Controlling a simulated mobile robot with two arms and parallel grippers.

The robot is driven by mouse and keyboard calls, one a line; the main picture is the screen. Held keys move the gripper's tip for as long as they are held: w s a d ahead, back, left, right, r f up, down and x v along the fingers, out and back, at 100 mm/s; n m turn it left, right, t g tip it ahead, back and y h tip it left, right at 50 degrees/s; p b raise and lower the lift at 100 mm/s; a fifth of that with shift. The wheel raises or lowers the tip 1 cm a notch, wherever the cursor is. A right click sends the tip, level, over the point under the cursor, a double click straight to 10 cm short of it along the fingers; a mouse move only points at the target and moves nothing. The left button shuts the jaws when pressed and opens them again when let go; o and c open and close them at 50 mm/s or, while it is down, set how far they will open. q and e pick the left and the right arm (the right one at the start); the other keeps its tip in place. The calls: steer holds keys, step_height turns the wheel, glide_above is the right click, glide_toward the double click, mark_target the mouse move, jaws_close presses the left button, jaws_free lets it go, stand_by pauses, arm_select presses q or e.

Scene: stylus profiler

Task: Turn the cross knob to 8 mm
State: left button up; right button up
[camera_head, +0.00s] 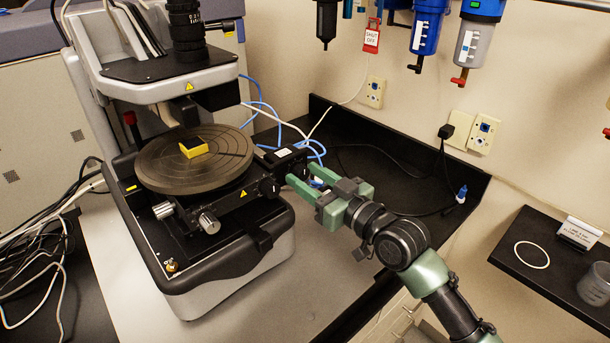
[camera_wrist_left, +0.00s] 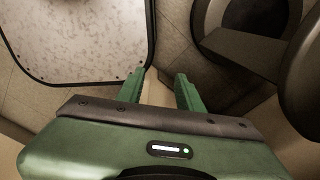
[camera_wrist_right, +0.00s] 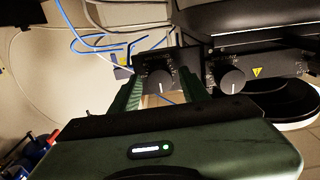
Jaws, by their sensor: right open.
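Two dark round knobs with pale pointers and printed scales show in the right wrist view on the stage's side: a left knob (camera_wrist_right: 160,82) and a right knob (camera_wrist_right: 232,81). Their labels are too small to tell which is the cross knob. My right gripper (camera_head: 299,176) is open, reaching in from the right toward the stage's right side. In its wrist view the fingers lie either side of the left knob; contact cannot be told. My left gripper (camera_wrist_left: 158,84) is outside the head view; its fingers are apart and empty.
The profiler's round stage (camera_head: 170,172) carries a small yellow block (camera_head: 194,148). Silver micrometer knobs (camera_head: 209,223) stick out at its front. Blue tubing and cables lie behind the right gripper. A black shelf (camera_head: 510,256) stands at the right. The grey bench in front is clear.

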jaws_close()
steer(key=m, duration=1.2)
steer(key=shift+o, duration=0.6)
jaws_free()
steer(key=p+v, duration=0.1)
steer(key=v, duration=0.7)
